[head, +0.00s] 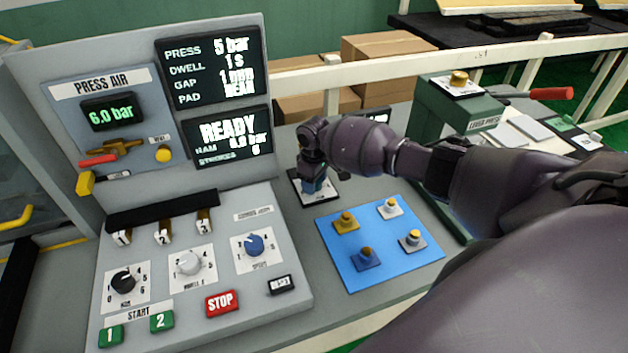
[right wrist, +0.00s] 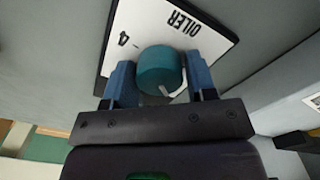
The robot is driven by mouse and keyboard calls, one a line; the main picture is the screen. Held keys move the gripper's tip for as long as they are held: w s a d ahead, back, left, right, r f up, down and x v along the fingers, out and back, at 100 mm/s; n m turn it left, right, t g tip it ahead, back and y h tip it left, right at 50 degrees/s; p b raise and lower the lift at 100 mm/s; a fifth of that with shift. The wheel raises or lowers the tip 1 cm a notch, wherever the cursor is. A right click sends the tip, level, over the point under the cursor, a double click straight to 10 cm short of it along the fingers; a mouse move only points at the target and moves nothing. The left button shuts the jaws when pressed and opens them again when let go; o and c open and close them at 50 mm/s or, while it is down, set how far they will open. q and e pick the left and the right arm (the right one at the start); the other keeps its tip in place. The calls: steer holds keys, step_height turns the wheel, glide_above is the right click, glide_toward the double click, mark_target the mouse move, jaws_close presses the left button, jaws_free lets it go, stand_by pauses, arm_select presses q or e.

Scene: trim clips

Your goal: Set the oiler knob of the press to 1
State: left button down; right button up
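The oiler knob (right wrist: 160,68) is a teal round knob with a white pointer mark, seen in the right wrist view. It sits on a white plate (right wrist: 150,20) marked OILER, with a 4 showing on its left; other numbers are hidden. My right gripper (right wrist: 160,84) has its two blue fingers on either side of the knob, and both appear to touch it. In the head view my right gripper (head: 314,184) points down over the oiler plate (head: 299,190) and hides most of it. My left gripper is not in view.
The press console (head: 190,265) with knobs, switches and a red STOP button (head: 221,303) stands at left. The display (head: 228,138) reads READY. A blue mat (head: 378,262) with several small knobbed pieces lies right of the console. A green lever press (head: 450,115) stands behind my arm.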

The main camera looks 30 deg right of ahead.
steer(key=shift+o, duration=1.3)
steer(key=shift+r, duration=0.15)
step_height(320, 180, up, 11)
steer(key=shift+f, duration=0.2)
